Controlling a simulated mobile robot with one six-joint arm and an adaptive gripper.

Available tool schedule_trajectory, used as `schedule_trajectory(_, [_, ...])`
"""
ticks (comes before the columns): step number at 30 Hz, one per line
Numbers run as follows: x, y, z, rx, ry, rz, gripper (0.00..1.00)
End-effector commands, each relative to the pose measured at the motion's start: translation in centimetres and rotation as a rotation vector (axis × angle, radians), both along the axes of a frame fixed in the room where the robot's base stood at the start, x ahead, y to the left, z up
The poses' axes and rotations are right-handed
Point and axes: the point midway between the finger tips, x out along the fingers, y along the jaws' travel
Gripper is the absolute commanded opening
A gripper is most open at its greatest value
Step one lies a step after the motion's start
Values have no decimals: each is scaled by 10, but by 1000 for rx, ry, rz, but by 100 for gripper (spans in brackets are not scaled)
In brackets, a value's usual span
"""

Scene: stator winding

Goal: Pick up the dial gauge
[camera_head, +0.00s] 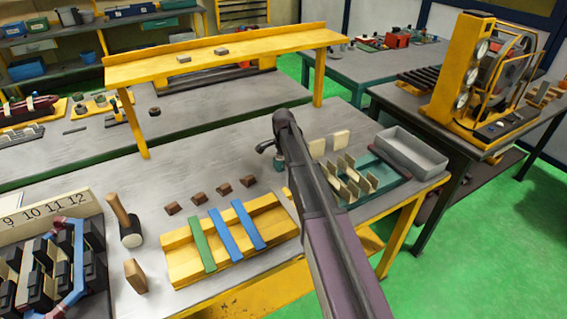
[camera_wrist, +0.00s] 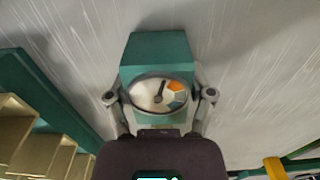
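The dial gauge (camera_wrist: 160,94) shows in the wrist view as a teal block with a round white face, a dark needle and orange and blue-grey segments. My gripper (camera_wrist: 159,96) has one finger on each side of it. The fingers are spread, and a narrow gap seems to show between each fingertip and the gauge. Whether either finger touches it is unclear. In the head view my gripper (camera_head: 270,149) is low over the workbench, and my arm hides most or all of the gauge.
A teal tray with upright tan pieces (camera_head: 350,182) and a grey bin (camera_head: 411,152) stand right of my arm. A yellow block with green and blue strips (camera_head: 226,238), small brown blocks (camera_head: 198,195) and a mallet (camera_head: 127,222) lie left. A yellow shelf (camera_head: 225,52) spans behind.

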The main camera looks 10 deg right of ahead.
Motion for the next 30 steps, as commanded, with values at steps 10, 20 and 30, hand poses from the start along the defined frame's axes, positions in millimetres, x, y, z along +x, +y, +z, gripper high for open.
schedule_trajectory(10, [0,0,0,0,0,0,12])
schedule_trajectory(20, [0,1,6,0,0,1,12])
schedule_trajectory(30, [0,1,32,0,0,1,12])
